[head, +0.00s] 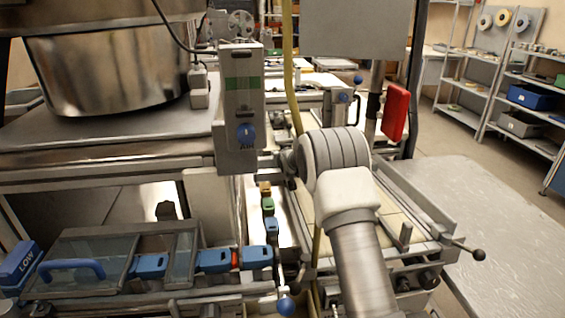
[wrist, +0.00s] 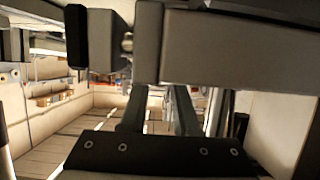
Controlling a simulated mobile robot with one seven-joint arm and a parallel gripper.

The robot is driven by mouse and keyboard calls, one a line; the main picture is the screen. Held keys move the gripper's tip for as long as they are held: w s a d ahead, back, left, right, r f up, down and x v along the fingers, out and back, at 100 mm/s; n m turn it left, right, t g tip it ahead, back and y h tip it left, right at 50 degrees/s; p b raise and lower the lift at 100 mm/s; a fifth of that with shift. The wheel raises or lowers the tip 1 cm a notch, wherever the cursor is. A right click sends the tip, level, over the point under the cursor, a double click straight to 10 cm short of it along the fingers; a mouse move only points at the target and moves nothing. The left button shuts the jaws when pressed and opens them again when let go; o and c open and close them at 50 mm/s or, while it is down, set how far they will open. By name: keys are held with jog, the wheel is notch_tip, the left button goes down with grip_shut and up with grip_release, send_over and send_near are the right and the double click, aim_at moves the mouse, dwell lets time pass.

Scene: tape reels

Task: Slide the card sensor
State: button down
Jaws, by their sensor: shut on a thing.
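In the wrist view my gripper (wrist: 157,100) reaches up from its dark mounting plate, with two grey fingers close together. It is shut on a part of a grey block (wrist: 235,48), which seems to be the card sensor. The exact contact is hidden behind the block. A darker block with a round metal piece (wrist: 126,44) sits at its left. In the head view my arm comes in from below and hides my gripper, and I cannot make out the card sensor there.
A grey control box with a blue knob (head: 240,110) stands left of my arm. A large steel bowl (head: 108,70) is at the upper left. Blue-handled clear covers (head: 85,255) are at the lower left. A red box (head: 396,112) and a bare grey table (head: 490,215) are to the right.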

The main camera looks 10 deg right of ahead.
jog(key=shift+w, duration=0.1)
jog(key=c, duration=0.6)
grip_release()
jog(key=shift+c, duration=0.2)
jog(key=v, duration=1.7)
jog(key=shift+s+r, duration=0.15)
jog(key=shift+s, duration=0.1)
